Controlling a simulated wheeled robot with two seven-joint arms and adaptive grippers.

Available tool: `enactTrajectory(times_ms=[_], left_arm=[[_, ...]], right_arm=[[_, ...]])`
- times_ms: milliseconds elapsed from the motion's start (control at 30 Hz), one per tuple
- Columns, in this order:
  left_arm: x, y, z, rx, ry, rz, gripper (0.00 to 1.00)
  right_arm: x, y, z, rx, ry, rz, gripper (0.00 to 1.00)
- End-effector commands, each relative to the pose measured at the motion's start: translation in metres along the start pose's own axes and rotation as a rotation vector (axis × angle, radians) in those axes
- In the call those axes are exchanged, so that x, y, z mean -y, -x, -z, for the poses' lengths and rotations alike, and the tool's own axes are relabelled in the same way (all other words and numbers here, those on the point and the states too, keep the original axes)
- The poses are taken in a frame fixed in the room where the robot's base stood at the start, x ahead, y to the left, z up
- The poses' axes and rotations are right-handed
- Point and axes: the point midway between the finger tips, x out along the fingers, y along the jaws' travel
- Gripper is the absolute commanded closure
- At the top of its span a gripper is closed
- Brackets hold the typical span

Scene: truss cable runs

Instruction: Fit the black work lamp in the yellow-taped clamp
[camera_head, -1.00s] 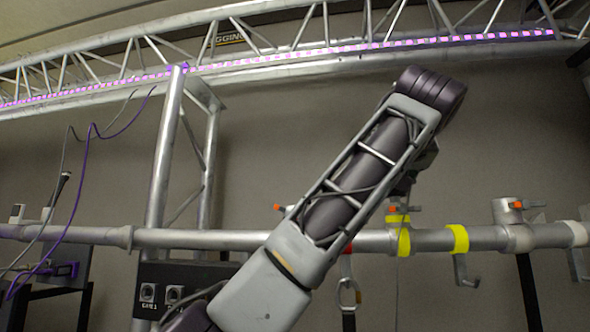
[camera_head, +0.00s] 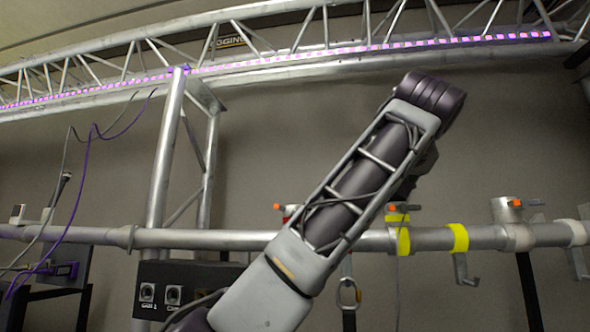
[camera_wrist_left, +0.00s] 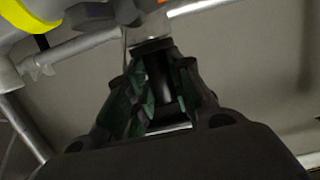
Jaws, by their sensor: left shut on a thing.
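My left gripper (camera_wrist_left: 155,95) shows in the left wrist view, its green-lined fingers shut on a dark thing between them. This looks like part of the black work lamp (camera_wrist_left: 157,75), but little of it shows. In the head view my own arm hides the gripper and any lamp. The yellow-taped clamp (camera_head: 398,218) sits on the horizontal pipe just right of my arm, with an orange-tipped lever and yellow tape below. In the wrist view yellow tape (camera_wrist_left: 28,16) shows at upper left, apart from the fingers. My right gripper is not in view.
The horizontal pipe (camera_head: 205,239) crosses the head view. A second yellow band (camera_head: 459,239) with a hook and another clamp (camera_head: 506,210) are to the right. A carabiner (camera_head: 348,293) hangs below. A black box (camera_head: 180,288) and purple cable (camera_head: 75,205) are at left.

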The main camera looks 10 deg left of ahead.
Motion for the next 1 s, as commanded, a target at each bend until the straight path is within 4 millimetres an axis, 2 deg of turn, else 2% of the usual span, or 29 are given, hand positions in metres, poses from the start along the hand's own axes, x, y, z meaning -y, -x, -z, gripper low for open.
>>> enactTrajectory(times_ms=[400, 433, 600, 1000], left_arm=[[0.0000, -0.0003, -0.0035, -0.002, 0.000, -0.001, 1.00], [0.0000, -0.0003, -0.0035, -0.002, 0.000, -0.001, 0.75], [0.0000, -0.0007, -0.0038, 0.000, 0.000, 0.000, 0.53], [-0.0002, -0.0002, -0.0047, 0.002, 0.000, 0.000, 0.52]], right_arm=[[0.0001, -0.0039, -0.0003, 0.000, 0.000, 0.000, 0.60], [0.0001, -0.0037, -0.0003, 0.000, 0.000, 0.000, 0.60], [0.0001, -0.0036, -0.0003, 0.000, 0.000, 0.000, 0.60], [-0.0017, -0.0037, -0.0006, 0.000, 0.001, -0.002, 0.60]])
